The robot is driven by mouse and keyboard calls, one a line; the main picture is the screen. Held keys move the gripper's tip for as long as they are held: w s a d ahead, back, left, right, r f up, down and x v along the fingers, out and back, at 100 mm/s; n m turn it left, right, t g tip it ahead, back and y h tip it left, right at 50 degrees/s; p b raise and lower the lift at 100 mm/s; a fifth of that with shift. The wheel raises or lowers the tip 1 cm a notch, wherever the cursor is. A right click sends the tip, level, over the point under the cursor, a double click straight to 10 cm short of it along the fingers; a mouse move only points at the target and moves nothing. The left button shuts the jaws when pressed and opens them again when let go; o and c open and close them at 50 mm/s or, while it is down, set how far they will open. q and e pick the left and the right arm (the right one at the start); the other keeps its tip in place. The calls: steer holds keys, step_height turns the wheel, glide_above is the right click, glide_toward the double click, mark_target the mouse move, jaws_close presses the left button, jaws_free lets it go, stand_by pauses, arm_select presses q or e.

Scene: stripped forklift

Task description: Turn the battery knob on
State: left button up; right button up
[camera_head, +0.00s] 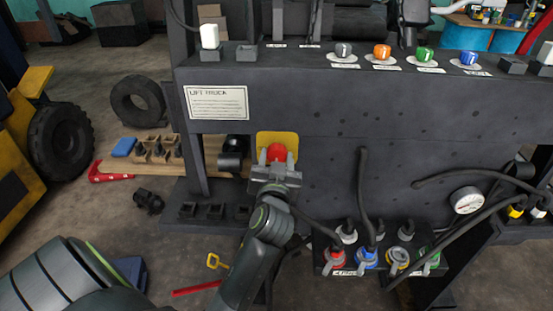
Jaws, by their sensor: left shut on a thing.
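The red battery knob (278,151) sits on a yellow plate (263,141) on the dark forklift panel, left of the panel's middle. My left gripper (277,163) reaches up to it from below and is shut on the knob. Its jaws cover the knob's lower part, so the knob's exact turn angle cannot be told. My right gripper is not in view.
A row of grey, orange (382,51), green and blue knobs stands on the ledge above. Colored connectors (366,258) and black hoses (363,190) are below right, with a gauge (467,200) farther right. A "LIFT TRUCK" label (216,103) is at left.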

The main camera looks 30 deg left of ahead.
arm_select(q)
steer(key=m+p, duration=0.2)
steer(key=m, duration=0.1)
steer(key=shift+r+m, duration=0.15)
steer(key=shift+m, duration=0.15)
steer(key=m+p, duration=0.3)
steer(key=m, duration=0.2)
steer(key=m+p, duration=0.3)
steer(key=m, duration=0.2)
steer(key=shift+m, duration=0.4)
steer(key=shift+m+p, duration=1)
steer(key=shift+m, duration=0.9)
steer(key=o, duration=1)
steer(key=shift+f, duration=0.2)
